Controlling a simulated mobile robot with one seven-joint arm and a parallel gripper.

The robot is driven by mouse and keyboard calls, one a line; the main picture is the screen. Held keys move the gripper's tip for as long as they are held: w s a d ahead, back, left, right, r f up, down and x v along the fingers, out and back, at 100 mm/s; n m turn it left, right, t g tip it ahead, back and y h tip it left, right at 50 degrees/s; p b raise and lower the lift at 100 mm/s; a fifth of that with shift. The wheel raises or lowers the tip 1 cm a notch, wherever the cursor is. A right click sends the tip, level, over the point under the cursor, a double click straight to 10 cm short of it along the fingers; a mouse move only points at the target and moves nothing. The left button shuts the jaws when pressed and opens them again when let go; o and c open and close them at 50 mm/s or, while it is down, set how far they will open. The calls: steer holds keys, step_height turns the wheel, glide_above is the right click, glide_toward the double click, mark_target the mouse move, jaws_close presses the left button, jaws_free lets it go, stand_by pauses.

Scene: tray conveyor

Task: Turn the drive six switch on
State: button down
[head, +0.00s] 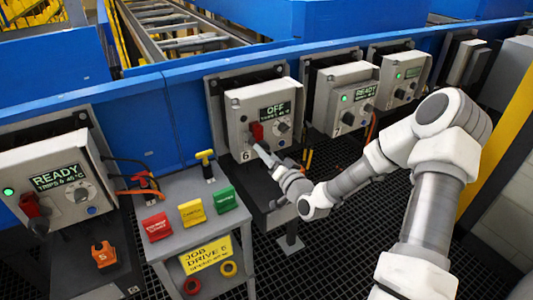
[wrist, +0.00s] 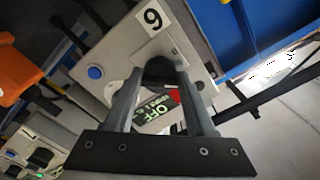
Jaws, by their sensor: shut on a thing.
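The drive six box (head: 235,108) is grey, marked 6, and its display (head: 274,111) reads OFF with a smaller line under it. In the wrist view the box (wrist: 120,75) appears turned over, with the 6 label at the top. My gripper fingers (wrist: 160,75) reach its front there. Only a bit of red shows between them, so most of the handle is hidden.
The drive five box (head: 60,180) at left reads READY, with a green light and red handle. More drive boxes stand right, the nearest (head: 345,97) reading READY. A grey stand (head: 185,190) in front holds coloured tags. Orange cables hang between boxes.

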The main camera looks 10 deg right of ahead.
steer(key=shift+a+m+p, duration=0.1)
steer(key=shift+m+p, duration=0.75)
steer(key=shift+m, duration=3.95)
steer(key=shift+c, duration=1.3)
jaws_free()
steer(key=shift+s, duration=0.1)
steer(key=p+v, duration=0.1)
steer(key=v, duration=1.6)
steer(key=shift+s, duration=0.15)
steer(key=shift+r, duration=0.1)
